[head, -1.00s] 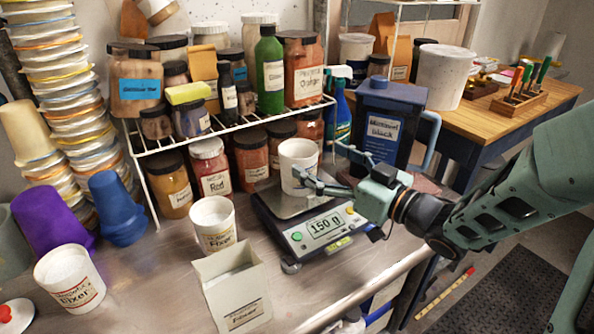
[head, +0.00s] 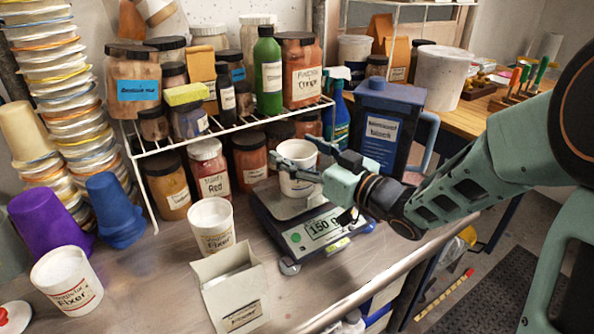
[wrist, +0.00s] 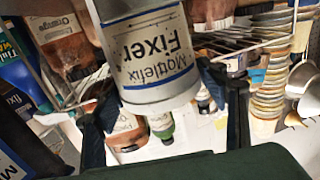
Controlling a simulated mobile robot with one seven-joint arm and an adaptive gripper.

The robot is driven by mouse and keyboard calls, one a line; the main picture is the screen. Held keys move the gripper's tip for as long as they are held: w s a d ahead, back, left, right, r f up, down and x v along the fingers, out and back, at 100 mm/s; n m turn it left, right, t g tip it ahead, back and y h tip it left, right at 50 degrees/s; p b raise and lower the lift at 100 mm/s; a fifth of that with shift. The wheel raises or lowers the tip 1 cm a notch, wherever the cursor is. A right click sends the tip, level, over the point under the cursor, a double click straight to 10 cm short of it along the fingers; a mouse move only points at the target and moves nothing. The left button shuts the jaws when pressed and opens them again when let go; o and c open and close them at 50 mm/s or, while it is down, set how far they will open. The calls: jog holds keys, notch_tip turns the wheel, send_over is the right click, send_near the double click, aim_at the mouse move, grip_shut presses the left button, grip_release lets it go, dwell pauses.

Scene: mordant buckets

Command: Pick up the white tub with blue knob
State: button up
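A white tub (head: 300,184) stands upright on the digital scale (head: 318,228). In the wrist view the dark fingers are on both sides of the tub, with a visible gap at the right one. Part of the tub's rim is hidden by the fingers in the head view.
Two more white Fixer tubs (head: 212,228) (head: 68,282) stand on the bench, with an open box (head: 230,288) near the front edge. A wire shelf (head: 225,133) with jars is behind the scale.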

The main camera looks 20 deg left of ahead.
jog(key=c, duration=1.4)
jog(key=shift+o, duration=0.2)
